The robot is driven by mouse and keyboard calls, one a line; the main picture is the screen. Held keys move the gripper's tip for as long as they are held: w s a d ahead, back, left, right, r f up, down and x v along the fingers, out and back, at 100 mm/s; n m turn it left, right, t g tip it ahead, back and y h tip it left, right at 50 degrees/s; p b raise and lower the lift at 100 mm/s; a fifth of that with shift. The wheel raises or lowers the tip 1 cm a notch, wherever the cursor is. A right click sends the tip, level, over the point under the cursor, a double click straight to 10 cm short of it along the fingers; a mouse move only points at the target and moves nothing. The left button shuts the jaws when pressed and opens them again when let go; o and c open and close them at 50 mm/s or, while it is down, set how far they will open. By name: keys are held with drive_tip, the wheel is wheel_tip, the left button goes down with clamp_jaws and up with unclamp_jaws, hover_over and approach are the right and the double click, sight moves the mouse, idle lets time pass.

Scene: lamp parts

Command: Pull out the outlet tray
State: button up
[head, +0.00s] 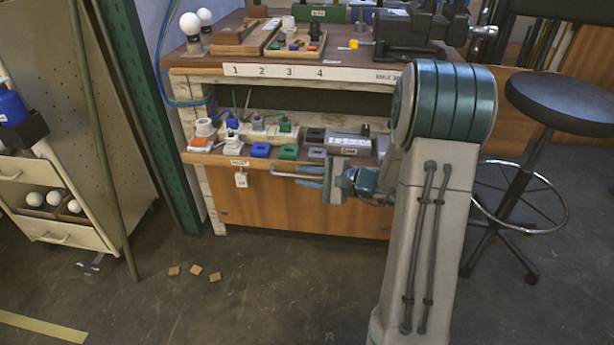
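The outlet tray (215,159) is the shelf-like tray under the bench top, with a small paper label on its front edge. It carries coloured outlet blocks and plug-like parts. A pale bar handle (283,174) runs along its front. My gripper (308,177) is at the right part of this handle. Its two teal fingers show above and below the bar, with a gap between them. I cannot tell whether they touch it. My arm hides the tray's right end.
The workbench top (335,60) holds a small parts tray, white bulbs and a dark machine. A round black stool (560,105) stands right, a cream drawer cart (60,220) left. Small tan blocks (195,270) lie on the floor. The floor before the bench is otherwise mostly clear.

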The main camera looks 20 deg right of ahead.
drive_tip(key=p+v, duration=0.3)
drive_tip(key=v, duration=1.1)
drive_tip(key=shift+p, duration=0.4)
drive_tip(key=shift+w+a, duration=0.1)
drive_tip(key=shift+a, duration=0.05)
drive_tip(key=s+a+r+n+g+h+p, duration=0.2)
drive_tip(key=s+a+r+n+g+p, duration=0.35)
drive_tip(key=r+p, duration=0.4)
drive_tip(key=s+a+r+n+g+h+p, duration=0.1)
drive_tip(key=s+a+r+n+g+p, duration=0.25)
drive_tip(key=s+a+r+p, duration=0.55)
wheel_tip(320, 180, up, 21)
drive_tip(key=s+d+n+t+h+p, duration=0.1)
drive_tip(key=n+h+p, duration=0.4)
drive_tip(key=p, duration=0.9)
drive_tip(key=s+d+h, duration=0.1)
drive_tip(key=s+h, duration=0.1)
drive_tip(key=h, duration=0.1)
drive_tip(key=shift+t+h, duration=0.3)
drive_tip(key=shift+h, duration=0.1)
drive_tip(key=shift+d, duration=0.1)
idle(1.1)
